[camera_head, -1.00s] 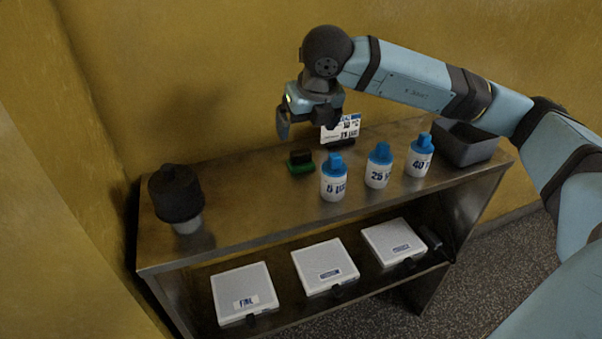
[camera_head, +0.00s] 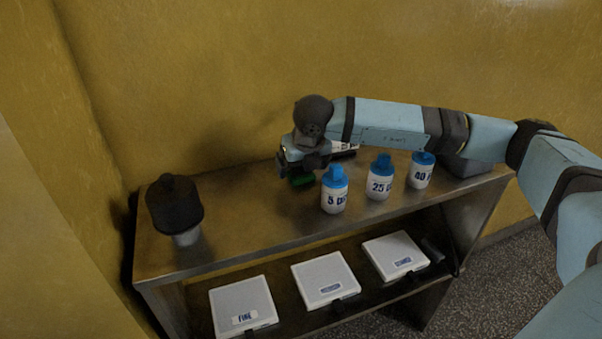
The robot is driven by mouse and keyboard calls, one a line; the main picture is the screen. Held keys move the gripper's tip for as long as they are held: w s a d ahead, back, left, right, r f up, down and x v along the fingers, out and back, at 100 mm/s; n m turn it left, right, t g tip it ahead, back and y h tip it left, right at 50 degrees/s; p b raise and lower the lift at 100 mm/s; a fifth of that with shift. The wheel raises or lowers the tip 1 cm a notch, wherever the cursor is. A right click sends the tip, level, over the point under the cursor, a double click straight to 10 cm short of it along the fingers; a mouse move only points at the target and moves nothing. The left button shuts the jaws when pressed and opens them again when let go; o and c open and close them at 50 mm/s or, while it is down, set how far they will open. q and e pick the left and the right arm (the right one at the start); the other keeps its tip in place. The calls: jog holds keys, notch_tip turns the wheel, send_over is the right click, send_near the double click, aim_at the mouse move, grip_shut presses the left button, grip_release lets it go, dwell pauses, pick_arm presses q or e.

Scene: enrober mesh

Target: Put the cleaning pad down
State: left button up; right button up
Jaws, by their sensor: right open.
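The cleaning pad, a small block with a green lower part (camera_head: 302,182), rests on the top of the steel bench, left of the blue-capped bottles. Its black upper part is mostly hidden by my right gripper (camera_head: 302,174). The right gripper is low over the pad, pointing down, with its jaws open around or just above it. I cannot tell whether the fingers touch the pad. My left gripper is not in view.
Bottles marked 5 (camera_head: 334,193), 25 (camera_head: 380,180) and 40 (camera_head: 420,172) stand close to the right. A dark bin (camera_head: 466,167) and a card holder (camera_head: 345,148) are behind my arm. White cases (camera_head: 325,279) lie below.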

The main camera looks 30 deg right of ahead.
jog(key=shift+w+f, duration=0.2)
jog(key=shift+f, duration=0.25)
jog(key=c, duration=1.1)
jog(key=shift+r, duration=0.15)
